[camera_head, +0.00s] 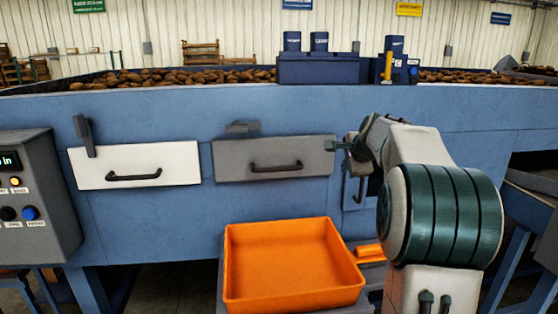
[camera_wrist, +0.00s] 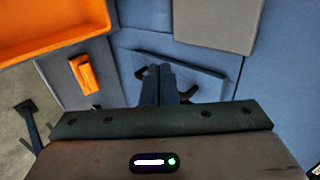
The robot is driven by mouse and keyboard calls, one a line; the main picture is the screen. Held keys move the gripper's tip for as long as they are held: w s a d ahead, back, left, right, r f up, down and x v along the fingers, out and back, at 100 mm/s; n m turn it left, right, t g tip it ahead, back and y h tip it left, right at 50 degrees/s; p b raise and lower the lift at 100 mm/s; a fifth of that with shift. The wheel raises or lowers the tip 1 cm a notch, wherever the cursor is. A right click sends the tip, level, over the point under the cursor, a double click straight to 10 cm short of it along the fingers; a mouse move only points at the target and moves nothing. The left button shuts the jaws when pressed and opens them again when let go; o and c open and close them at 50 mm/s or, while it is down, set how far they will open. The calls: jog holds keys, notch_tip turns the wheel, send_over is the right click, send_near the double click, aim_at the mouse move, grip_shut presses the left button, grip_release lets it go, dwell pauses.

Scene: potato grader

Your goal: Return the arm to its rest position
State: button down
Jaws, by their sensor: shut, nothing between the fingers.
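My arm (camera_head: 440,210) stands at the right of the head view, bent upward with its far end reaching left, in front of the blue grader. My gripper shows in the wrist view (camera_wrist: 162,72) with its two dark fingers together and nothing between them. In the head view its end is small, by the right edge of the grey drawer front; I cannot tell whether it touches. In the wrist view the fingers overlap a blue panel (camera_wrist: 205,80) with a black handle, partly hidden behind them.
The blue grader (camera_head: 240,110) carries potatoes on top. A white drawer front (camera_head: 130,180) and a grey one (camera_head: 235,170) have black handles. An orange tray (camera_head: 290,262) stands below, beside a small orange object (camera_head: 369,250). A control box (camera_head: 45,240) is at left.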

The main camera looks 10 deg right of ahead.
jog(key=s+a+f+n+g+y, duration=0.1)
jog(key=s+a+f+n+g, duration=0.3)
jog(key=s+a+n, duration=0.85)
jog(key=s+a+f+n+g, duration=0.1)
jog(key=s+a+f+n, duration=0.2)
jog(key=s, duration=0.9)
jog(key=s+a+f+n+g, duration=0.1)
jog(key=s+a+f+n, duration=0.2)
jog(key=s, duration=0.9)
jog(key=a+f, duration=0.3)
jog(key=f, duration=0.2)
jog(key=shift+s, duration=0.35)
jog(key=shift+a, duration=0.1)
